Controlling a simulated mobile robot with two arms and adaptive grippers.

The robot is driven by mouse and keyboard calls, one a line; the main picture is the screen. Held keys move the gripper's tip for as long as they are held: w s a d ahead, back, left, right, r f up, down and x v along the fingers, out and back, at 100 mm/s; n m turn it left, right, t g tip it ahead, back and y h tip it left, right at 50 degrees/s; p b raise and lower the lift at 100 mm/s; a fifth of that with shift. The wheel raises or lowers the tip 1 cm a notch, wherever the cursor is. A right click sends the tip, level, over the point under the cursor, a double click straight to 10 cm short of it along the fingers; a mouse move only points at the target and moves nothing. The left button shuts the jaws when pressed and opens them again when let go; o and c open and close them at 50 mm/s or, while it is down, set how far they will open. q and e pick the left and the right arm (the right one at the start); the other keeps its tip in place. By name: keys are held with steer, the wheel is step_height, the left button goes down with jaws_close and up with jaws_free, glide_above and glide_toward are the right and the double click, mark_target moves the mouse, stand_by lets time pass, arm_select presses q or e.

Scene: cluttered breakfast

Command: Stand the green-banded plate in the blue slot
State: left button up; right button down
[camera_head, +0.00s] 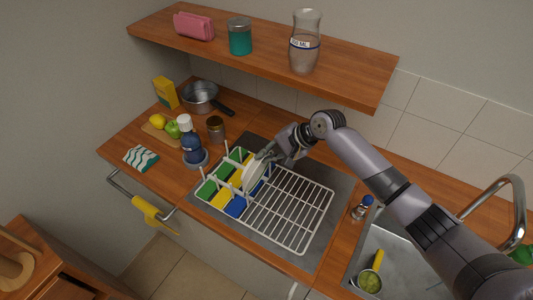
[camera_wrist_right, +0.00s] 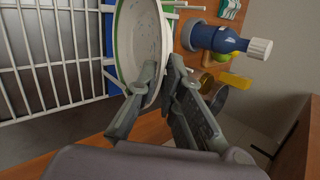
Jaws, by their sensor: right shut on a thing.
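My right gripper (camera_head: 268,152) is shut on the rim of the green-banded plate (camera_head: 252,176). The white plate with its thin green band also shows in the wrist view (camera_wrist_right: 135,40), where the right gripper's fingers (camera_wrist_right: 160,88) pinch its edge. The plate is on edge and somewhat tilted, over the coloured end of the dish rack (camera_head: 300,233). The blue slot (camera_head: 236,206) lies beside the yellow one, nearest the bare wire part. The plate hides part of the slots; I cannot tell whether its lower edge touches one. My left gripper is not in view.
A yellow slot (camera_head: 221,197) and a green slot (camera_head: 206,188) lie left of the blue one. A blue bottle (camera_head: 192,146) and a brown jar (camera_head: 215,128) stand close behind the rack. The sink (camera_head: 400,262) is at right, and a shelf (camera_head: 260,57) overhangs the back.

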steer(key=shift+f, duration=0.55)
steer(key=c, duration=1.6)
jaws_free()
steer(key=shift+r, duration=0.1)
steer(key=shift+c, duration=0.2)
steer(key=shift+o, duration=0.3)
steer(key=o, duration=0.5)
